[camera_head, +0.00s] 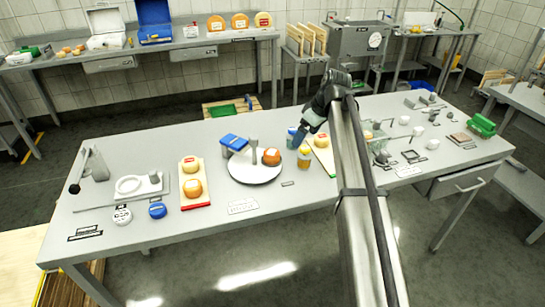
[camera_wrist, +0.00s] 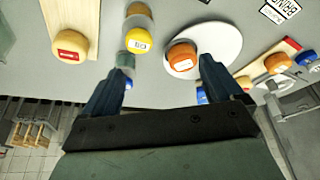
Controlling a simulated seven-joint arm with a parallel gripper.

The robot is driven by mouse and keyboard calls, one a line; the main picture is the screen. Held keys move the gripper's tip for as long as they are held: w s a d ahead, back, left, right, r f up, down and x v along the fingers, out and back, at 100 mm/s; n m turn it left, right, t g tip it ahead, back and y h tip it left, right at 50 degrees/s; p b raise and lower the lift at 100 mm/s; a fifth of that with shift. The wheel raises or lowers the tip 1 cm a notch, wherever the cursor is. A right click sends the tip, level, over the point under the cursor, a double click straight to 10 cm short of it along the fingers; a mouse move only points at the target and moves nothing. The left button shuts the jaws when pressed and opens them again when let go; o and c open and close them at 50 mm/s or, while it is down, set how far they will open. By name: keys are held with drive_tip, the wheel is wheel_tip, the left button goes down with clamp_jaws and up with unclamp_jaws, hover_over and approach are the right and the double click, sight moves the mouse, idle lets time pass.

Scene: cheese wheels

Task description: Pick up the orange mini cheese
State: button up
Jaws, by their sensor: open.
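A small orange cheese (camera_head: 271,157) with a pale label sits on a round white plate (camera_head: 256,176) at mid-table. In the wrist view the orange cheese (camera_wrist: 182,58) lies ahead of the fingertips, between their lines and toward the right finger. My gripper (camera_head: 297,137) is above the table, right of and beyond the plate in the head view. In the wrist view my gripper (camera_wrist: 165,72) has its two blue fingers wide apart with nothing held. Another orange-yellow cheese (camera_head: 193,189) sits on a red-edged board at the left.
A yellow-lidded jar (camera_head: 304,157) stands beside the plate, close to my left finger in the wrist view. A post (camera_head: 254,150) rises from the plate, and a blue box (camera_head: 234,143) stands behind. A yellow cheese (camera_wrist: 70,46) lies on a wooden board (camera_wrist: 72,12).

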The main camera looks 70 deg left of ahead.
drive_tip(key=s+a+r+n, duration=0.1)
drive_tip(key=s+a+r, duration=0.2)
drive_tip(key=s, duration=0.3)
hover_over(273, 152)
drive_tip(key=d, duration=0.1)
drive_tip(key=f, duration=0.7)
drive_tip(key=shift+w+f, duration=0.3)
drive_tip(key=shift+w, duration=0.1)
drive_tip(key=shift+w+d+x, duration=0.15)
drive_tip(key=shift+d+x, duration=0.05)
drive_tip(key=shift+x, duration=1.1)
drive_tip(key=shift+w+d+x, duration=0.15)
drive_tip(key=shift+x, duration=1.2)
drive_tip(key=shift+f, duration=0.2)
drive_tip(key=shift+c, duration=0.2)
drive_tip(key=c, duration=1.2)
drive_tip(key=shift+o, duration=0.2)
drive_tip(key=shift+r, duration=0.15)
